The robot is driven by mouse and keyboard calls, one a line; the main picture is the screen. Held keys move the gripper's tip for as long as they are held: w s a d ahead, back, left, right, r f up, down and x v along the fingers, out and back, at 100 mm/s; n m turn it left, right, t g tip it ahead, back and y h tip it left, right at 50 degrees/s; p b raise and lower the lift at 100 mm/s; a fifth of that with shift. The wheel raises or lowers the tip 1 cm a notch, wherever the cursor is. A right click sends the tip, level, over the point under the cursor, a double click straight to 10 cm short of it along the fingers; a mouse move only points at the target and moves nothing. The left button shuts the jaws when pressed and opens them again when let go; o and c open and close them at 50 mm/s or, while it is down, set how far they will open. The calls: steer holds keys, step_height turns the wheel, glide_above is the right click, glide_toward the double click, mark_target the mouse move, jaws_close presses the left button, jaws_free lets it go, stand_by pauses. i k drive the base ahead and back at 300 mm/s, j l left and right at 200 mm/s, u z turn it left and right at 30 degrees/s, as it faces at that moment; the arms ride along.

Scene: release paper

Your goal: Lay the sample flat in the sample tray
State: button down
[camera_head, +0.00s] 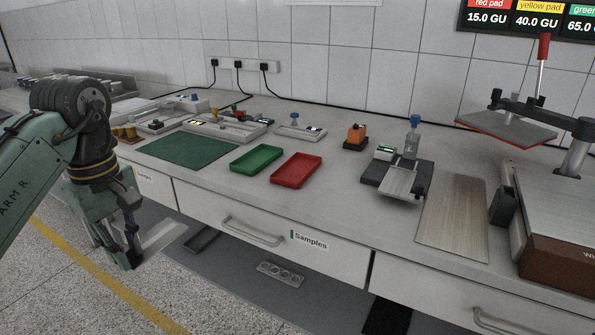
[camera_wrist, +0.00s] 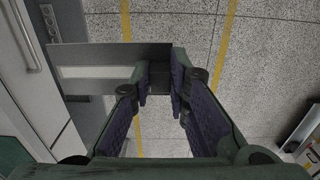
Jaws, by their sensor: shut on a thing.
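My gripper (camera_head: 131,240) is at the lower left in the head view, in front of the bench and out over the floor. In the wrist view its fingers (camera_wrist: 160,82) are closed on the end of a flat grey piece (camera_wrist: 110,52) with a pale strip (camera_wrist: 95,72) along it, which looks like the sample. The piece sticks out to one side of the fingers; in the head view it shows as a light, tilted sheet (camera_head: 162,237). A green tray (camera_head: 256,158) and a red tray (camera_head: 296,170) lie empty on the bench. I cannot tell which is the sample tray.
A green mat (camera_head: 188,149) lies left of the trays. An orange device (camera_head: 355,136), a metal fixture (camera_head: 398,180), a flat brushed plate (camera_head: 452,215) and a press (camera_head: 560,200) stand to the right. The bench edge and a drawer labelled Samples (camera_head: 275,240) face the gripper.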

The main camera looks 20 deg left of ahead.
mark_target(296, 170)
steer(key=i, duration=1)
